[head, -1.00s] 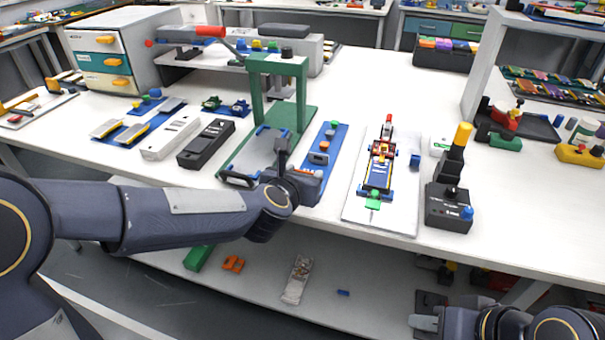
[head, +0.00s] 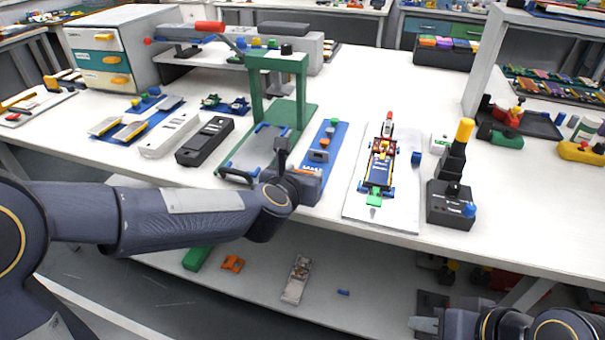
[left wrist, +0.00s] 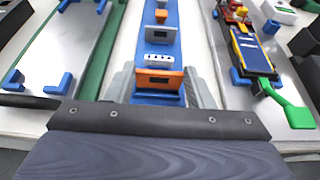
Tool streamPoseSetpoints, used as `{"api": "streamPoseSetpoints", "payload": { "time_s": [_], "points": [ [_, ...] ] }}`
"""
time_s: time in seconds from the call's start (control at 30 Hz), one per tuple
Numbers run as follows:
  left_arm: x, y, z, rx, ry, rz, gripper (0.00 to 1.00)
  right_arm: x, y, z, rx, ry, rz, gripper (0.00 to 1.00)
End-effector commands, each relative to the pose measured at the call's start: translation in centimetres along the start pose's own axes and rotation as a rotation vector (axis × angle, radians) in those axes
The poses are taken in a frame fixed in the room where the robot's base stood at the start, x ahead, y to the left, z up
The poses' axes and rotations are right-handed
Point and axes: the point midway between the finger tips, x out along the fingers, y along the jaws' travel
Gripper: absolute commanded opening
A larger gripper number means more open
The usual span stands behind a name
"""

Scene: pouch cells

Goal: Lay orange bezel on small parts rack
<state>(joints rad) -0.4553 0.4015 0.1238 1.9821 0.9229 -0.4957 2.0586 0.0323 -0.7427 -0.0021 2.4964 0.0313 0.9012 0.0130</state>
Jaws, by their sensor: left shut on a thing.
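The orange bezel (left wrist: 160,78) is a small orange block with a dark slot, seen in the left wrist view. My left gripper (left wrist: 163,84) is shut on it, with a grey finger on each side. The bezel is over the near end of the small parts rack, a blue strip (left wrist: 157,35) also seen in the head view (head: 325,143). I cannot tell whether the bezel touches the rack. In the head view my left gripper (head: 307,183) is at that near end and mostly hides the bezel. My right gripper (head: 425,324) is low at the bottom right, its opening unclear.
Small orange and grey parts (left wrist: 159,35) stand along the strip. A green press frame (head: 255,95) with a metal plate (head: 252,150) stands to the left. A fixture plate (head: 405,205) with a blue-and-yellow device lies to the right. A black control box (head: 450,205) is beyond it.

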Motion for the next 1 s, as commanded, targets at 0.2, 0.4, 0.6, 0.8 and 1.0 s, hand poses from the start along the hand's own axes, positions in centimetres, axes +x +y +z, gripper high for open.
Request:
{"api": "streamPoseSetpoints", "payload": {
  "time_s": [0.2, 0.4, 0.6, 0.8, 1.0],
  "points": [
    [0.2, 0.0, -0.5, -0.001, 0.000, 0.000, 0.27, 0.6, 0.3, 0.3, 0.000, 0.000, 0.000, 0.36],
    [0.4, 0.0, -0.9, 0.000, 0.000, 0.000, 0.27, 1.0, 0.5, 0.5, 0.000, 0.000, 0.000, 0.36],
    [0.6, 0.0, -1.3, 0.001, -0.001, 0.000, 0.27, 1.4, 0.6, 0.7, 0.000, 0.000, 0.000, 0.36],
    [0.7, 0.0, -1.7, 0.001, -0.001, 0.000, 0.27, 1.8, 0.8, 0.9, 0.000, 0.000, 0.000, 0.36],
    [0.8, 0.0, -1.9, 0.000, -0.001, 0.000, 0.53, 2.0, 0.9, 1.0, 0.000, 0.000, 0.000, 0.36]
  ]
}}
